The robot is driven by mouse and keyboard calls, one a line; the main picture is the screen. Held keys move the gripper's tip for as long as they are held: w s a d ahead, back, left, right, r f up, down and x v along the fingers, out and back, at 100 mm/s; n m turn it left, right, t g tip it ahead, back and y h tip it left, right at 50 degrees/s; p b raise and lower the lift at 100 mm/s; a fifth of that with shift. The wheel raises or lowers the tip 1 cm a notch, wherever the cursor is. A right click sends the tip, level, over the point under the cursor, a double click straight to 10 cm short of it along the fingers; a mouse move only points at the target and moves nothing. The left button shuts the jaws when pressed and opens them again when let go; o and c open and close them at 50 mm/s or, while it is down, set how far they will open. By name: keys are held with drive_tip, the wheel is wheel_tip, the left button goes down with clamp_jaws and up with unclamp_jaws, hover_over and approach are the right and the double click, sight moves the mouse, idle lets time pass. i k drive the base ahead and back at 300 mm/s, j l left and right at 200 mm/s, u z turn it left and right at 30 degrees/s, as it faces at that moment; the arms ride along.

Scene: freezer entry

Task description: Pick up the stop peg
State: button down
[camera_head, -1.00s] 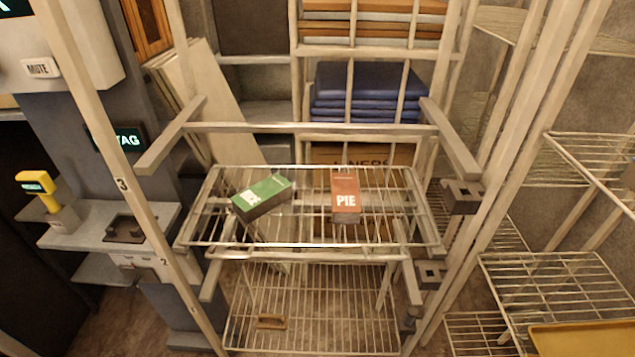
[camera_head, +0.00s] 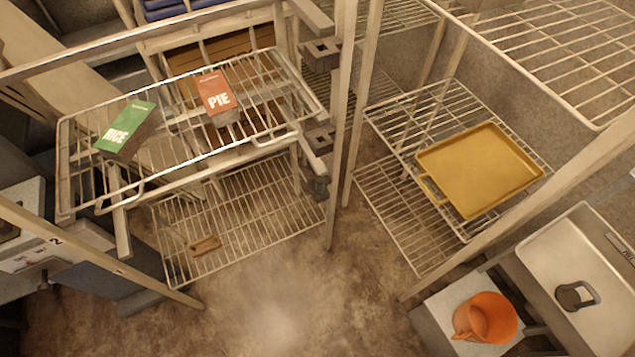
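I cannot tell for sure which thing is the stop peg. A small brown piece (camera_head: 205,245), like a short bar or handle, lies on the lower wire shelf (camera_head: 265,215) at the left. Its exact shape is too small to make out. Dark square blocks with holes (camera_head: 321,52) are fixed on the rack's right side. My gripper is not in view.
A green RICE box (camera_head: 127,125) and a red-brown PIE box (camera_head: 218,93) lie on the upper wire shelf (camera_head: 85,195). A yellow tray (camera_head: 478,170) lies on the right rack. An orange jug (camera_head: 487,318) stands beside a grey basin (camera_head: 590,270). The middle floor is clear.

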sight(320, 181)
drive_tip(key=j+u, duration=0.15)
drive_tip(key=j, duration=0.35)
drive_tip(key=i+j+u, duration=0.1)
drive_tip(key=j, duration=0.4)
drive_tip(key=i+j+u, duration=0.15)
drive_tip(key=j, duration=0.35)
